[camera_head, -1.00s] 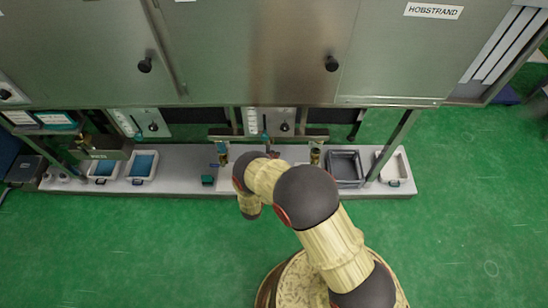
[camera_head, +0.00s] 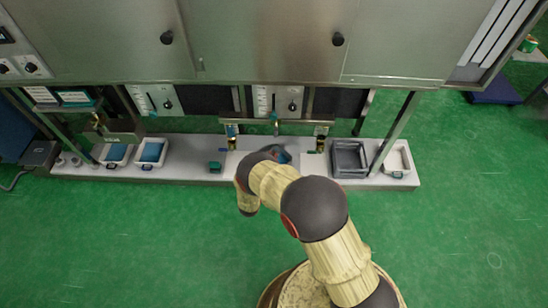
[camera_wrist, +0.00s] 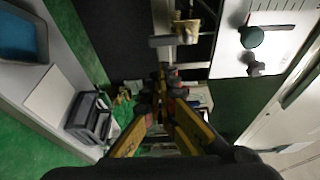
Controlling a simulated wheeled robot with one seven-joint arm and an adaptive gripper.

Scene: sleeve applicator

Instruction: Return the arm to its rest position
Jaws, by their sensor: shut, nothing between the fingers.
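My arm rises from the lower right in the head view and bends over the bench front, its end turned toward the bench. My gripper (camera_wrist: 163,95) shows in the wrist view with its yellow and black fingers brought together, holding nothing. In the head view I cannot make out the fingers, which the arm's end links seem to hide.
The pale bench (camera_head: 190,170) runs below the steel cabinet (camera_head: 260,45). It bears a grey bin (camera_head: 350,173), a white tray (camera_head: 397,172) and blue-lined trays (camera_head: 151,152). A panel with a knob (camera_wrist: 250,37) is near my gripper. Green floor (camera_head: 120,240) is open in front.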

